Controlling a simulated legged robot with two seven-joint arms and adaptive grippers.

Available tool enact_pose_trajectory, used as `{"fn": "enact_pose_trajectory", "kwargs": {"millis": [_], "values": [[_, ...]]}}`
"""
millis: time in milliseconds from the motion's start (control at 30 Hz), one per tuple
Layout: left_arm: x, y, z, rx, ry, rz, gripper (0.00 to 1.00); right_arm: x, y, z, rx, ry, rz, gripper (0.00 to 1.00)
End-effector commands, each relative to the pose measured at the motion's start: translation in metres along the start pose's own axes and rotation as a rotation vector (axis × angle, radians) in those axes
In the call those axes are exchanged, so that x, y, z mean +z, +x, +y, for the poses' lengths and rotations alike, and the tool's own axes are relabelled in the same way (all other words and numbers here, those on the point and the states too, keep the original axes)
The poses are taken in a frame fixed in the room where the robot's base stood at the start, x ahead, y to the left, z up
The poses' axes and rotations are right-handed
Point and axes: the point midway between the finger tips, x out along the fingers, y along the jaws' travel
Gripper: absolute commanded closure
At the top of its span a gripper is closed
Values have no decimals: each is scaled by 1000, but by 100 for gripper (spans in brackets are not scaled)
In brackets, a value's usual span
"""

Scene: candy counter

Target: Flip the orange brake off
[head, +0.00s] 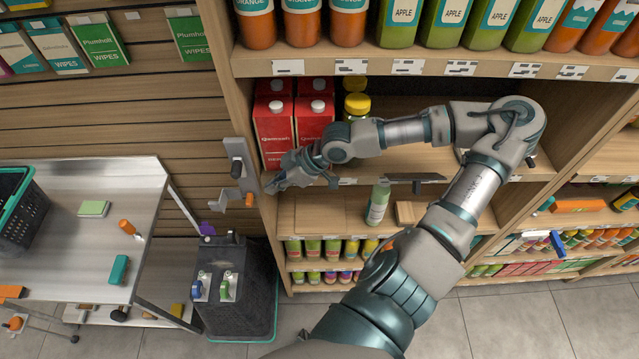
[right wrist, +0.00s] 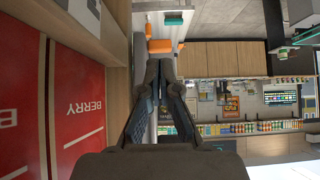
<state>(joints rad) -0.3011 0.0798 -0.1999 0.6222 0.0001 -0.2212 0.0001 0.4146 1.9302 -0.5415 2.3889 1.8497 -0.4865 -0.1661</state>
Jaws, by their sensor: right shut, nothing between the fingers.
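A grey bracket (head: 240,172) is fixed to the slatted wall at the left side of the shelf unit. It carries a dark knob and a small orange piece (head: 249,200), which looks like the brake. My right gripper (head: 270,186) is shut and empty, pointing left, just right of the orange piece at the shelf's left edge. In the right wrist view, the shut fingertips (right wrist: 160,72) point at an orange block (right wrist: 160,46), seemingly a small gap away. I cannot tell if they touch. My left gripper is not in view.
Red cartons (head: 273,125) stand on the shelf just behind my right gripper. A green bottle (head: 377,203) stands on the lower shelf. A metal table (head: 75,250) with an orange-handled tool (head: 127,227) is at left. A dark bin (head: 235,290) stands on the floor below.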

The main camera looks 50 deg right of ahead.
Motion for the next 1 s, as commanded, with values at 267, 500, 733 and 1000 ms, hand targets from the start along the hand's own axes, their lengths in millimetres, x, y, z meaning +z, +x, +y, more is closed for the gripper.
{"fn": "enact_pose_trajectory", "kwargs": {"millis": [267,500,733,1000], "values": [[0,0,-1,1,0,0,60,30,-33,0,10,2,4,100],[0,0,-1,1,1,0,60,58,-60,0,9,4,6,100],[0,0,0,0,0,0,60,75,-75,0,4,3,4,100],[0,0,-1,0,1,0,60,76,-76,-1,2,2,3,100]]}}
